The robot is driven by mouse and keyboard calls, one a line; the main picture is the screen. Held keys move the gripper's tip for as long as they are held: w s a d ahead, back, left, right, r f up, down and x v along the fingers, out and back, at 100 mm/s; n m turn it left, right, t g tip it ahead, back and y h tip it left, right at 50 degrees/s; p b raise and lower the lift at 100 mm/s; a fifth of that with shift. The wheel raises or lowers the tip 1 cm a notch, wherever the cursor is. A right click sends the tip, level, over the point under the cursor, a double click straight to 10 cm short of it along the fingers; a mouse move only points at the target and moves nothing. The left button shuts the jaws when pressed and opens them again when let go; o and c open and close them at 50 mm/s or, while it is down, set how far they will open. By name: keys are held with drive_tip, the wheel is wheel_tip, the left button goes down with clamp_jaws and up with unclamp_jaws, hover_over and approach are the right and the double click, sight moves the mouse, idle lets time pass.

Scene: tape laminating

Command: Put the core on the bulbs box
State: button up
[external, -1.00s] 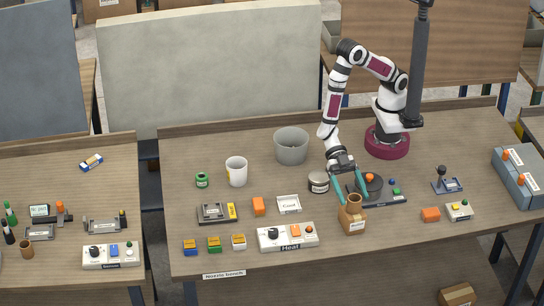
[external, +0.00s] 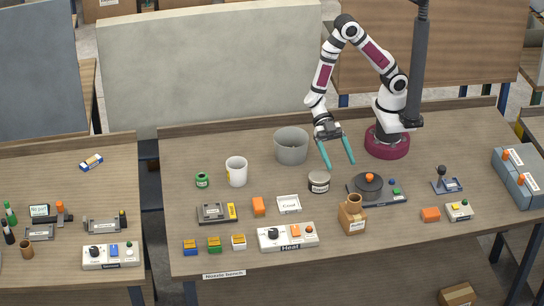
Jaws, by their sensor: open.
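The core (external: 354,200), a short brown cardboard tube, stands upright on top of the small brown box (external: 352,219). That box has a white label too small to read surely; it appears to be the bulbs box. My gripper (external: 339,166) is open and empty, with its two teal fingers spread. It hangs above the bench, behind and to the left of the core and apart from it.
A dark round device with an orange knob (external: 369,185) stands right behind the box. A labelled tin (external: 319,182) is to its left, and a grey bin (external: 291,146) is further back. The Heat panel (external: 288,237) lies front left.

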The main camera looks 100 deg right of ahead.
drive_tip(key=w+d+r+m+t+h, duration=0.3)
drive_tip(key=w+d+m+t+h, duration=0.3)
drive_tip(key=w+d+m+t, duration=0.6)
drive_tip(key=w+d+r+g+h, duration=0.1)
drive_tip(key=w+d+r+h, duration=0.1)
drive_tip(key=d+h, duration=0.4)
drive_tip(key=s+d+r+m+g+h, duration=0.25)
drive_tip(key=s+d+m+g, duration=0.25)
drive_tip(key=s+d+m, duration=0.65)
drive_tip(key=s+a+m+g+y, duration=0.1)
drive_tip(key=s+a, duration=0.3)
drive_tip(key=s, duration=0.4)
drive_tip(key=s+a+m+g+y, duration=0.1)
drive_tip(key=s+a+g+y, duration=0.1)
drive_tip(key=s, duration=0.5)
drive_tip(key=shift+s+a+g, duration=0.35)
drive_tip(key=shift+a+g, duration=0.25)
drive_tip(key=shift+a, duration=0.4)
